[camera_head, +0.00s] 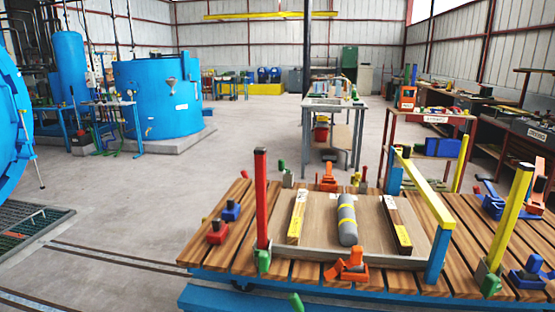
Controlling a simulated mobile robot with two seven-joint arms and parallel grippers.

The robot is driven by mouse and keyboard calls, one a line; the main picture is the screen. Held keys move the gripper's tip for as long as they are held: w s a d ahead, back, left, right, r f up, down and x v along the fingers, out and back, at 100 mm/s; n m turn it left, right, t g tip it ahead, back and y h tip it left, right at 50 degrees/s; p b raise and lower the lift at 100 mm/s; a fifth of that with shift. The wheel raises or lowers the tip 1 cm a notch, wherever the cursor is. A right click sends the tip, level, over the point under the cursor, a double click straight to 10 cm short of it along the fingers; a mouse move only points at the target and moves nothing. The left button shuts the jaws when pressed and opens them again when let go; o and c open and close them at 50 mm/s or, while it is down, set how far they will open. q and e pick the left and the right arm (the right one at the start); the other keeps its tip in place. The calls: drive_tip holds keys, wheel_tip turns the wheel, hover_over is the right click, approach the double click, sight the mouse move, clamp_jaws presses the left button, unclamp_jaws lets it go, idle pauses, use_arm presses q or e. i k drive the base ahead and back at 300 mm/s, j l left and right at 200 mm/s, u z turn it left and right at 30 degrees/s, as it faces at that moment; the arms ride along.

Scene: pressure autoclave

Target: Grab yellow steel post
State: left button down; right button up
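A yellow post (511,218) stands on the right part of the slatted wooden cart, leaning slightly to the right in the picture. Its foot sits in a green and grey holder (488,277). A second, thinner yellow post (463,163) shows farther back. A yellow bar (424,188) slopes from the back towards a blue upright (438,255) at the front of the cart. A red post (261,200) stands at the left in a green holder. Neither of my grippers shows in the head view.
The cart's wooden slats (215,262) carry a board with a grey roll (347,220) and two yellow-marked bars. Orange clamps (352,264) and blue and red blocks sit around it. Shelves and workbenches stand behind at right. Open floor (150,215) lies left.

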sight(522, 179)
drive_tip(key=z, duration=1.35)
drive_tip(key=i+l+u, duration=0.1)
drive_tip(key=u, duration=0.2)
drive_tip(key=l+u, duration=0.15)
drive_tip(key=u, duration=0.15)
drive_tip(key=i+l+u, duration=0.2)
drive_tip(key=l, duration=0.15)
drive_tip(key=i+l+u, duration=0.2)
drive_tip(key=l, duration=0.2)
drive_tip(key=i+l, duration=0.15)
drive_tip(key=l, duration=0.3)
drive_tip(key=i+l+u, duration=0.1)
drive_tip(key=l, duration=0.35)
drive_tip(key=i+l, duration=0.15)
drive_tip(key=l, duration=0.3)
drive_tip(key=i+l+u, duration=0.1)
drive_tip(key=l, duration=0.35)
drive_tip(key=i+l, duration=0.1)
drive_tip(key=l, duration=0.4)
drive_tip(key=u, duration=0.05)
